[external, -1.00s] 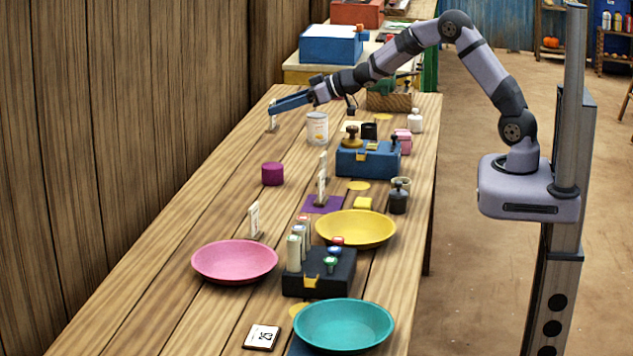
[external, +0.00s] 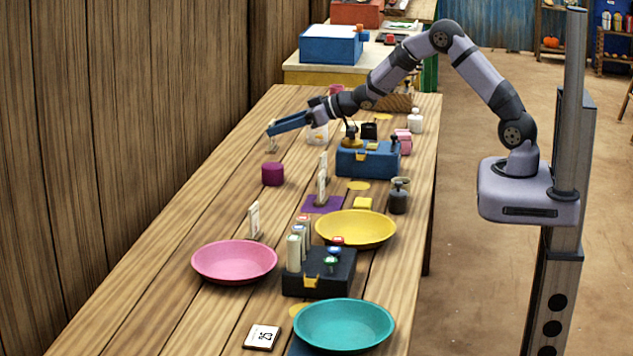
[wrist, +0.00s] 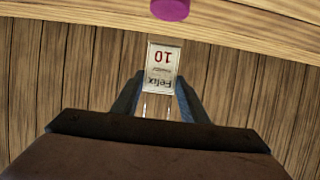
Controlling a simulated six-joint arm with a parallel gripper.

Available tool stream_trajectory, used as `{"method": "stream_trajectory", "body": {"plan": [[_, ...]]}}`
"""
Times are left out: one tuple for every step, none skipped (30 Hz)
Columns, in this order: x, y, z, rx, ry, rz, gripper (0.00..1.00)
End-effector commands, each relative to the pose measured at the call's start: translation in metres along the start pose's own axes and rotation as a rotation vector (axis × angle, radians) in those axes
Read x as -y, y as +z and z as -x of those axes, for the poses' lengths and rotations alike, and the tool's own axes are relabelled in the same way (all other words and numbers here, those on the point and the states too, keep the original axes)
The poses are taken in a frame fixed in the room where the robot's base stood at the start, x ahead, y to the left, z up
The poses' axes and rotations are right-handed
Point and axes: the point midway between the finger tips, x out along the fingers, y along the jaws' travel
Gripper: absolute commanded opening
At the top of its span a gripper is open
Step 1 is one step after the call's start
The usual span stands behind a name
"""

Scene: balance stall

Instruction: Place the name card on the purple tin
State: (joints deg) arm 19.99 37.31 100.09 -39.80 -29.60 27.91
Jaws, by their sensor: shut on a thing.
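My gripper (external: 271,131) is shut on a small white name card (wrist: 161,66), which reads "Felix" and "10" upside down in the wrist view. In the external view the card (external: 271,147) hangs below the fingertips, above the far left part of the table. The purple tin (external: 272,174) is a short round magenta-purple cylinder standing on the table, just nearer the camera than the card. In the wrist view the tin (wrist: 170,8) is cut off at the top edge, apart from the card. Nothing rests on the tin in view.
A pale can (external: 317,134) stands right of my gripper, partly behind my arm. A blue box (external: 368,162) is further right. Other upright cards, a pink bowl (external: 234,262), a yellow bowl (external: 356,229) and a teal bowl (external: 343,327) are nearer. Bare wood surrounds the tin.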

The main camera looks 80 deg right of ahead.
Motion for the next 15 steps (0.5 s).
{"method": "stream_trajectory", "body": {"plan": [[0.000, 0.001, 0.000, 0.000, 0.000, 0.000, 0.06], [0.000, 0.001, -0.001, -0.001, 0.000, 0.000, 0.06], [0.000, 0.001, -0.001, -0.001, 0.000, 0.000, 0.06], [0.000, 0.002, -0.001, 0.000, 0.000, -0.001, 0.06], [0.000, 0.003, -0.001, 0.000, 0.000, -0.001, 0.06], [0.000, 0.006, -0.002, 0.001, 0.000, -0.002, 0.06], [0.000, 0.009, -0.003, 0.002, 0.000, -0.002, 0.06], [0.000, 0.012, -0.005, 0.001, 0.000, -0.002, 0.06], [0.000, 0.017, -0.006, 0.002, 0.000, -0.002, 0.06], [0.000, 0.020, -0.008, 0.003, 0.000, -0.002, 0.06], [0.000, 0.024, -0.009, 0.003, 0.000, -0.002, 0.06], [0.000, 0.027, -0.011, 0.002, 0.000, -0.002, 0.06], [0.000, 0.030, -0.012, 0.001, -0.001, -0.002, 0.06], [0.000, 0.032, -0.013, 0.001, 0.000, -0.001, 0.06], [0.000, 0.034, -0.014, 0.000, 0.001, -0.001, 0.06]]}}
